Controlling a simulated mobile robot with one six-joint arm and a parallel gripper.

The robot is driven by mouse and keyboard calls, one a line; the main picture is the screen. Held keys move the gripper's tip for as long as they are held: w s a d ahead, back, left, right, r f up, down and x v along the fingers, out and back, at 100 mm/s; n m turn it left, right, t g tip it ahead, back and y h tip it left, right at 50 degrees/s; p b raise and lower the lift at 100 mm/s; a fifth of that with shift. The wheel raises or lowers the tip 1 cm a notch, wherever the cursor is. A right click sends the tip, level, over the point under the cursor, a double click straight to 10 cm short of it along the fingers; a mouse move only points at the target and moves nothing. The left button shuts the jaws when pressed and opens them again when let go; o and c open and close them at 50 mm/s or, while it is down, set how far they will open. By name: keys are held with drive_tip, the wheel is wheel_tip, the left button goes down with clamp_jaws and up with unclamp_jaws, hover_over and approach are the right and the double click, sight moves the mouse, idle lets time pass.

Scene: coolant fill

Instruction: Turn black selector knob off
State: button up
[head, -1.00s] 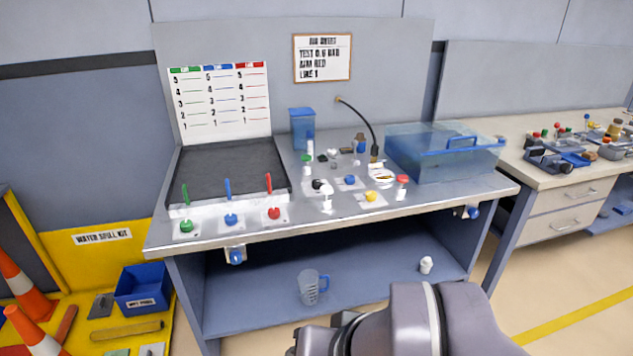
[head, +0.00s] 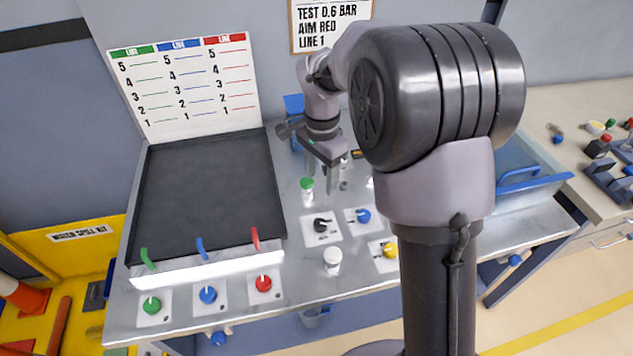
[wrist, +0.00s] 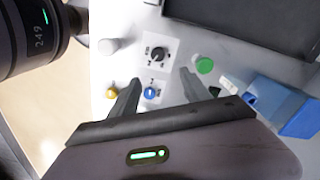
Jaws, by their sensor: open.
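The black selector knob (head: 322,226) sits on a small white plate on the bench top, right of the black tray. It also shows in the wrist view (wrist: 158,54), beyond and roughly between my fingertips. The plate lettering is too small to read, so its setting cannot be told. My gripper (head: 321,178) hangs over the bench behind the knob, with fingers pointing down. In the wrist view my gripper (wrist: 160,78) has its two fingers wide apart with nothing between them, clear of the knob.
A blue knob (head: 363,215) and a yellow knob (head: 390,250) are right of the black one. A white-capped jar (head: 332,260) stands in front, and a green-capped bottle (head: 307,190) behind left. The black tray (head: 205,190) with colored levers lies left.

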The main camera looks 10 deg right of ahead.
sight(320, 223)
drive_tip(key=f+b, duration=0.1)
drive_tip(key=f, duration=0.4)
drive_tip(key=f+b, duration=0.2)
drive_tip(key=f, duration=0.3)
drive_tip(key=f+b, duration=0.2)
drive_tip(key=f, duration=0.4)
drive_tip(key=shift+s+a+f, duration=0.1)
drive_tip(key=shift+s+a, duration=0.05)
drive_tip(key=shift+s, duration=0.2)
clamp_jaws()
